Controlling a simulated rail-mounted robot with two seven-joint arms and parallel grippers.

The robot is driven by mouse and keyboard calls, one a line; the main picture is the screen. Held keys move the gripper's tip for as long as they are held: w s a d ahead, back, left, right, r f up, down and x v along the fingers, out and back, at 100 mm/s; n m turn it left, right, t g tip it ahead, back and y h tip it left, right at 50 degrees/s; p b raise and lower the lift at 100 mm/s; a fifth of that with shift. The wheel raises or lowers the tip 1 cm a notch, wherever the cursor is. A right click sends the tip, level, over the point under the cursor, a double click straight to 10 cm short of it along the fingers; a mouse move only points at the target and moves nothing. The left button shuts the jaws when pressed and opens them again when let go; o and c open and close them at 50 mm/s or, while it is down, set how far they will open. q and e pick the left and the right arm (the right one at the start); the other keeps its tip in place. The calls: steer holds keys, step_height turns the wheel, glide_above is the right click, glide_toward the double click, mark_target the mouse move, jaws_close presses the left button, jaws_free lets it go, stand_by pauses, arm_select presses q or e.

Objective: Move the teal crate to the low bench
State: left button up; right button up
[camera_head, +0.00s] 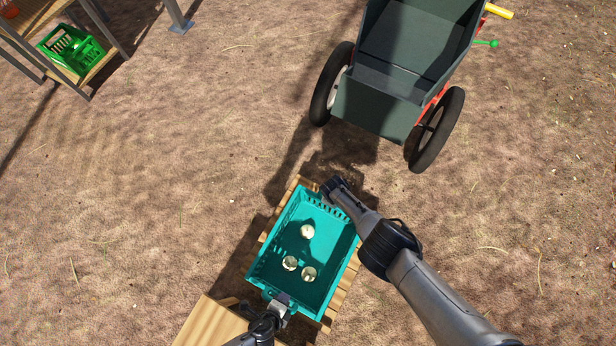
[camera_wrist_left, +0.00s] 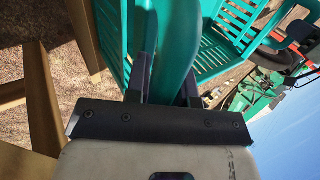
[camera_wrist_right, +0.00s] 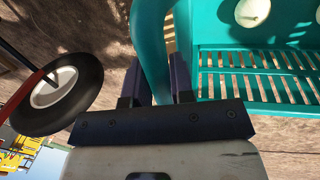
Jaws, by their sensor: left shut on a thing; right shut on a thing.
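The teal crate (camera_head: 346,215) is over a slatted wooden bench (camera_head: 342,297) in the lower middle of the head view, with three pale onions (camera_head: 307,231) inside. I cannot tell whether its base touches the slats. My left gripper (camera_head: 281,301) is shut on the crate's near end rim; the left wrist view shows the teal rim (camera_wrist_left: 181,50) between its fingers. My right gripper (camera_head: 333,187) is shut on the far end rim, and the right wrist view shows that rim (camera_wrist_right: 150,50) between its fingers. The crate hides most of the bench.
A dark green cart (camera_head: 380,108) with two black wheels stands beyond the crate, up and right. A wooden board (camera_head: 212,325) is at the lower left. A bright green crate (camera_head: 72,50) sits on a wooden shelf at the upper left. Bare ground lies between.

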arm_select(q)
steer(key=shift+r, duration=0.15)
jaws_close()
arm_select(e)
steer(key=shift+r, duration=0.15)
jaws_close()
